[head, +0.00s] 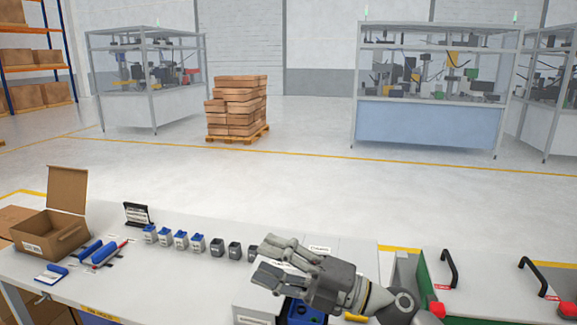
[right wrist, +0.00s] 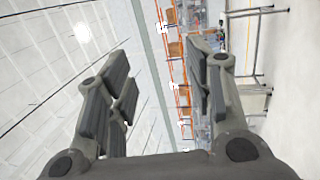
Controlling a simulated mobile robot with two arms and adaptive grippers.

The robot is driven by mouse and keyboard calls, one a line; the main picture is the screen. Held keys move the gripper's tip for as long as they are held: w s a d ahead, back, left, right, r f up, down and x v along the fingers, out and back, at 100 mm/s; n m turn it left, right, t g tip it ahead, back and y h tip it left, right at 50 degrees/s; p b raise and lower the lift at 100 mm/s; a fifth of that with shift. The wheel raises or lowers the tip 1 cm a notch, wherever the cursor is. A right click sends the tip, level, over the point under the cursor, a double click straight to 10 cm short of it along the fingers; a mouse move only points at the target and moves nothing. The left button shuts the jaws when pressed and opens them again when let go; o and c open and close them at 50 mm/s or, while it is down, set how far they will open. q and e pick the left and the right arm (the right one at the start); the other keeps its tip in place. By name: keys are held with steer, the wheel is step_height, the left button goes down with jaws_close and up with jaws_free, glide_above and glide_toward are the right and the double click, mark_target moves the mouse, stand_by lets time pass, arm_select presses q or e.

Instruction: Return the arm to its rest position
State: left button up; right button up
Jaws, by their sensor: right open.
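My right gripper (head: 270,262) is in the head view at the lower middle, above the white workbench (head: 190,270). Its fingers point left and are spread apart. In the right wrist view the same gripper (right wrist: 160,95) shows open, with nothing between its fingers. Its arm comes in from the lower right in the head view and hides part of the bench. My left gripper is in neither view.
An open cardboard box (head: 50,235) stands at the bench's left end. Blue tools (head: 103,253) lie beside it. A row of small blue-and-grey containers (head: 181,240) runs towards my right gripper. A black handle (head: 449,268) stands to the right.

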steer(key=w+d+f+m+t+h, duration=0.1)
steer(key=d+f+m+t+h, duration=0.1)
steer(key=d+m+t+h, duration=0.65)
steer(key=w+d+f+m+t+h, duration=0.25)
steer(key=m+t, duration=0.25)
steer(key=m, duration=0.6)
steer(key=s+d+f+m+g+h, duration=0.3)
steer(key=s+d+f+m+h, duration=0.15)
steer(key=f, duration=0.35)
steer(key=s+d+f+m+g+h, duration=0.3)
steer(key=d+f+m+h, duration=0.15)
steer(key=f, duration=0.35)
steer(key=s+d+f+m+g, duration=0.15)
steer(key=s+f+g, duration=0.45)
steer(key=s, duration=0.6)
steer(key=s+d+f+g, duration=0.2)
steer(key=s+f+g, duration=0.3)
steer(key=s+f, duration=0.5)
step_height(320, 180, down, 23)
steer(key=s, duration=0.3)
steer(key=s+d+f+g, duration=0.2)
steer(key=s+f, duration=1.4)
steer(key=f, duration=0.1)
steer(key=shift+s+d+f+y+b, duration=0.2)
steer(key=shift+s+d+y+b, duration=0.1)
steer(key=shift+s+d+b, duration=0.1)
steer(key=shift+c, duration=1.3)
steer(key=shift+s, duration=0.15)
